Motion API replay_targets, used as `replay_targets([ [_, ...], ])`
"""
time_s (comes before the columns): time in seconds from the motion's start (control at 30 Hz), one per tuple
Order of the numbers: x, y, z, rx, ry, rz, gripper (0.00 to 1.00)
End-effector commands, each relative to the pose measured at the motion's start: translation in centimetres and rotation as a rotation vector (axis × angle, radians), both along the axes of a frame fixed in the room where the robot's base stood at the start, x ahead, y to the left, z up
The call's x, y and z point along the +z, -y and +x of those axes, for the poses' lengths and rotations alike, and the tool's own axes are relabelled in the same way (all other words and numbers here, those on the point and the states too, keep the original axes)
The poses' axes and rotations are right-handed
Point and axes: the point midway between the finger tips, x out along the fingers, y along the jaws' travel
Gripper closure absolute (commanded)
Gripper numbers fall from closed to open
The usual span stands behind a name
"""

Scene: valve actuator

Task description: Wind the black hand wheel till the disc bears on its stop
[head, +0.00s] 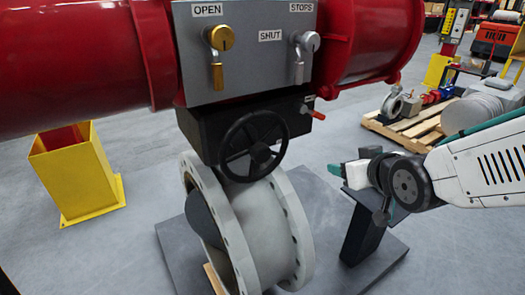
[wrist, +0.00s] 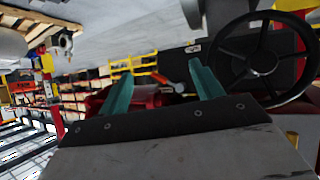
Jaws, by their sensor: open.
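The black hand wheel (head: 253,146) is on the front of a black gearbox (head: 195,127), above the grey valve body (head: 262,235). The dark disc (head: 206,222) sits inside the flanged bore, partly hidden, and its stop cannot be made out. My gripper (head: 336,171) is to the right of the wheel, apart from it. In the wrist view, its two teal fingers (wrist: 162,82) are spread with nothing held. The wheel also shows there, right of the fingers (wrist: 262,62). A small red lever (head: 314,113) sticks out from the gearbox's right side.
A grey panel (head: 262,72) labelled OPEN, SHUT and STOPS carries a brass knob (head: 221,38) and a silver one (head: 307,42). Red actuator cylinders (head: 372,35) flank it. A dark post (head: 363,232) stands below my gripper. A yellow stand (head: 75,170) is at left.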

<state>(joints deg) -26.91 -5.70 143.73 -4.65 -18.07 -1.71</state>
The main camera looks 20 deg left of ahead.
Motion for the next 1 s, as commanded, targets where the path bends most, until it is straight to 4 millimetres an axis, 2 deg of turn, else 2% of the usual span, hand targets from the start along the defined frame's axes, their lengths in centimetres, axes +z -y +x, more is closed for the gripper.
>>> replay_targets([
  [0.03,-0.9,-3.3,0.1,0.067,0.056,0.034,0.35],
  [0.1,-1.2,-7.0,-0.1,0.142,0.147,0.097,0.35],
  [0.2,-1.4,-11.3,-1.1,0.234,0.254,0.186,0.35],
  [0.3,-1.6,-14.2,-2.4,0.298,0.328,0.259,0.35],
  [0.43,-1.6,-16.1,-3.5,0.343,0.383,0.319,0.35],
  [0.57,-1.4,-17.1,-3.5,0.357,0.402,0.340,0.35],
  [1.0,-1.4,-21.8,0.7,0.355,0.404,0.339,0.35],
])
